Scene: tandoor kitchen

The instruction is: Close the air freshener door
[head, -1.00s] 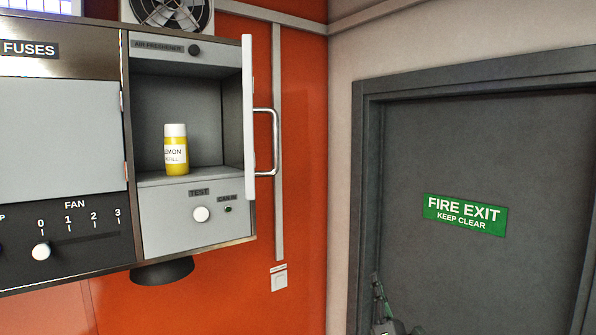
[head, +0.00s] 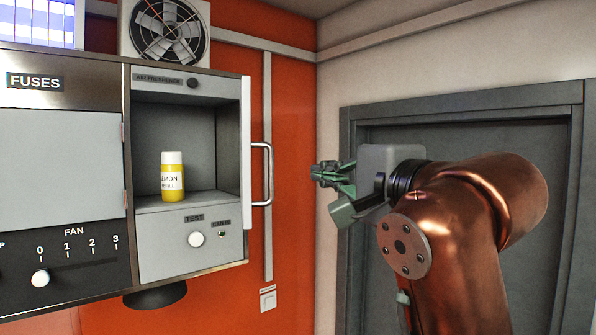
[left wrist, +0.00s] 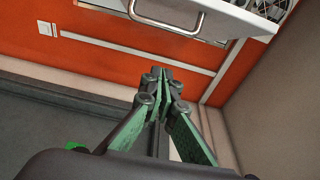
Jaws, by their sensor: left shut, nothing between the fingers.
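The air freshener door (head: 246,140) stands open, seen nearly edge-on at the right side of its compartment, with a metal bar handle (head: 269,175) on its outer face. Inside the open compartment (head: 222,150) a yellow lemon refill bottle (head: 172,180) stands upright on the shelf. My left gripper (head: 318,173) is shut and empty, to the right of the handle and apart from it in the picture. In the left wrist view the shut fingertips (left wrist: 160,74) show below the handle (left wrist: 165,22) and the pale door panel (left wrist: 225,12). My right gripper is out of view.
A fuse panel (head: 60,155) and fan slider (head: 40,278) are left of the compartment. A fan (head: 168,32) sits on top. A wall conduit (head: 267,110) and switch (head: 268,299) are behind. A grey exit door (head: 540,240) stands at right, behind my arm.

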